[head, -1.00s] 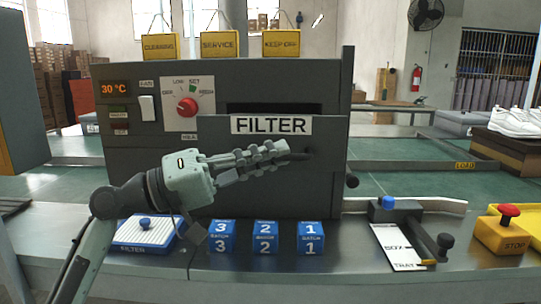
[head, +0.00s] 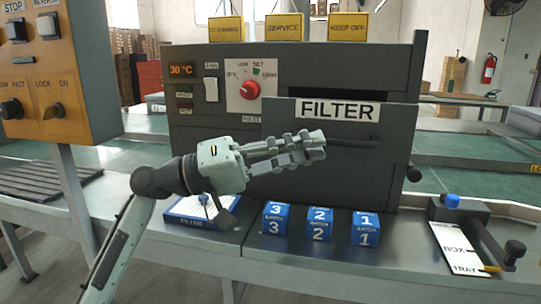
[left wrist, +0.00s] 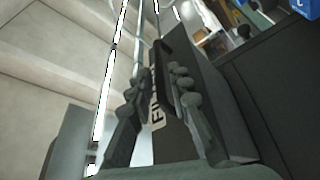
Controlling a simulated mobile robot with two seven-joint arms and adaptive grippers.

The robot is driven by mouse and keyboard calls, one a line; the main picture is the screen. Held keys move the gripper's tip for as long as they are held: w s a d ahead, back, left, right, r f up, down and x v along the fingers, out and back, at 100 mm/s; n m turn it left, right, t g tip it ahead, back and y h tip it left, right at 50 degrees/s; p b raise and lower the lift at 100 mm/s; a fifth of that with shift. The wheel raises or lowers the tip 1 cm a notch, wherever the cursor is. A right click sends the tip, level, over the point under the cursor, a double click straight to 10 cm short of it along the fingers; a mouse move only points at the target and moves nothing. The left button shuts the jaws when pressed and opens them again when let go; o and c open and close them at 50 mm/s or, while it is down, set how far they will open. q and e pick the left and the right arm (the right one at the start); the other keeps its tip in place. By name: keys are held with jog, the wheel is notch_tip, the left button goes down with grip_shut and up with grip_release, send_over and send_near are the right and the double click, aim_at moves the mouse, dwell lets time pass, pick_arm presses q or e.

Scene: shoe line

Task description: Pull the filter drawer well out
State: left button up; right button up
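The filter drawer is a dark grey front (head: 300,180) with a white FILTER label (head: 338,110), set in the grey machine. A dark slot shows above it; how far the front stands out is hard to judge. Its dark bar handle (head: 355,143) lies below the label. My left gripper (head: 318,146) is in front of the drawer, its tips at the left end of the handle. In the left wrist view the fingers (left wrist: 157,85) are apart, with the dark handle (left wrist: 166,62) and part of the label (left wrist: 156,100) beyond the gap. My right gripper is out of view.
Blue batch blocks (head: 320,224) stand on the counter below the drawer. A blue-and-white filter tray (head: 203,212) lies under my left arm. A box-tray lever unit (head: 462,215) is at right, an orange control panel (head: 60,95) at left. The counter's front edge is clear.

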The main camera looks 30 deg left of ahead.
pick_arm(q)
jog(key=v, duration=0.7)
jog(key=shift+a, duration=0.2)
jog(key=shift+s, duration=0.15)
